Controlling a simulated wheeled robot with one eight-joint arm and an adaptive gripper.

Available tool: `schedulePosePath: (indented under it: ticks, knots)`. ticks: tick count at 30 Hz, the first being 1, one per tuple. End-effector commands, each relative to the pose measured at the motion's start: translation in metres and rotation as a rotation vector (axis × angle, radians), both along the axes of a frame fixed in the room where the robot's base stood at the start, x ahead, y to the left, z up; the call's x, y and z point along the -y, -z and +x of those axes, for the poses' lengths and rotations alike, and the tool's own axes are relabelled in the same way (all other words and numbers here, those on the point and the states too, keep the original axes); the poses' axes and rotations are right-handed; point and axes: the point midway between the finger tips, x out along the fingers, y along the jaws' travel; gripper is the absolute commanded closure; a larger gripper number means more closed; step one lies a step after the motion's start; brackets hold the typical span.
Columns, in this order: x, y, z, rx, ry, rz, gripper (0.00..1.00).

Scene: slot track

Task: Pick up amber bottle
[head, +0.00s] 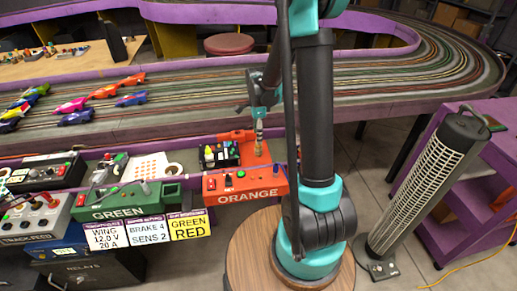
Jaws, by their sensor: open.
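My gripper (258,113) hangs low in the middle of the head view, to the left of my upright arm, and points down over the orange control box (246,181). Its jaws are open. A small narrow amber-brown thing, probably the amber bottle (259,141), stands upright on the orange surface behind the box, directly below the gripper. It is too small to tell whether the fingers are around it or just above it. Part of the gripper is dark and thin against the track.
A black tray with small bottles (220,154) stands just left of the gripper. The green control box (128,200) is further left. Toy cars (105,90) sit on the slot track (190,100) behind. A tower fan (430,185) stands right, beside a purple shelf (475,160).

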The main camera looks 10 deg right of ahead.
Motion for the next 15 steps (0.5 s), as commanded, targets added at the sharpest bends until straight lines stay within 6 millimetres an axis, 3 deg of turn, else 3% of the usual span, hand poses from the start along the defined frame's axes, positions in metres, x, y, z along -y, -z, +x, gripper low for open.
schedulePosePath:
  ticks: [9, 15]
  knots:
    - [0.002, 0.038, 0.002, 0.000, 0.000, 0.000, 0.46]
    - [0.002, 0.050, 0.001, 0.000, 0.000, 0.000, 0.46]
